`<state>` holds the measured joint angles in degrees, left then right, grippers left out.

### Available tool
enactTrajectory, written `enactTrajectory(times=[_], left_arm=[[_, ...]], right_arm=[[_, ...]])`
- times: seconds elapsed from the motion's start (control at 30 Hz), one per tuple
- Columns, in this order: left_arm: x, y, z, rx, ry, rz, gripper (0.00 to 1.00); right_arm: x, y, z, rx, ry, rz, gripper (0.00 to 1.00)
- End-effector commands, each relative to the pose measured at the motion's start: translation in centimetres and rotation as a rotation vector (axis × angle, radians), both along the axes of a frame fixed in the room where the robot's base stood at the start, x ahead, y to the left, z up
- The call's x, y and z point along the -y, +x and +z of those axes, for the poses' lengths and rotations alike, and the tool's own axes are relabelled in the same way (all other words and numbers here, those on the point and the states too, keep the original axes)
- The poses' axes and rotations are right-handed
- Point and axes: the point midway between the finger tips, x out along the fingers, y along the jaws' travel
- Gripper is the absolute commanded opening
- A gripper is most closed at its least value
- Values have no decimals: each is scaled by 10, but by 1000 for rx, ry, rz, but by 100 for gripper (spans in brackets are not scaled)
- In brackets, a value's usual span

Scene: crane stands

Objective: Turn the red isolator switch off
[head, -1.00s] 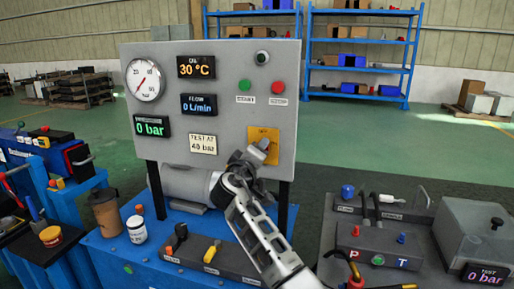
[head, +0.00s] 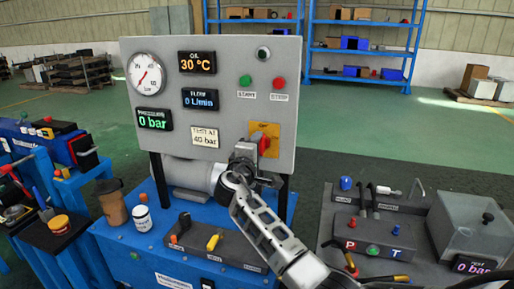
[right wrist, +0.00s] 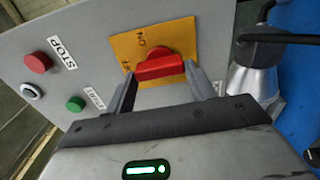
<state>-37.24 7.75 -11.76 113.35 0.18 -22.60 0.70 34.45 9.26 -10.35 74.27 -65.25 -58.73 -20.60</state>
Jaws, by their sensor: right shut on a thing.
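The red isolator switch (head: 264,143) sits on a yellow plate (head: 265,129) at the lower right of the grey panel. My right gripper (head: 246,152) is at the switch from below left. In the right wrist view the red handle (right wrist: 158,66) lies between the two fingertips (right wrist: 163,86), which are shut on it. On the yellow plate (right wrist: 150,39) an ON label shows above the handle's left part. The handle's left end points toward another label, partly legible, which seems to read OFF. My left gripper is not in view.
The panel carries a gauge (head: 145,74), displays, a green START button (head: 246,80) and a red STOP button (head: 279,83). Below stand a cup (head: 112,203), a white jar (head: 142,219) and a lever block (head: 208,243). A hydraulic fixture (head: 385,235) is at right.

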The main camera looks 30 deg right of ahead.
Motion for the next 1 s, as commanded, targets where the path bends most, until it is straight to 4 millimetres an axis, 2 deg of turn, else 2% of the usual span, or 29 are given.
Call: enactTrajectory(times=[0.37, 0.4, 0.43, 0.47, 0.77, 0.87, 1.0], left_arm=[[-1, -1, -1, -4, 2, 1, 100], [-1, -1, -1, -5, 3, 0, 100], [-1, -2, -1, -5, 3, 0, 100], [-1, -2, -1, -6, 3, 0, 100], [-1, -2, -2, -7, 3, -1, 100], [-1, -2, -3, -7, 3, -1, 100], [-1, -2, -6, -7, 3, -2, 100]], right_arm=[[0, 0, -2, -9, -5, -1, 32], [0, 0, -2, -9, -5, -1, 66], [0, 0, -2, -8, -4, -1, 74], [0, 0, -2, -8, -4, -1, 76], [-1, -1, -1, -4, -3, 0, 76], [-8, -6, -2, -4, -2, 1, 76], [-27, -22, -3, -3, 0, 3, 76]])
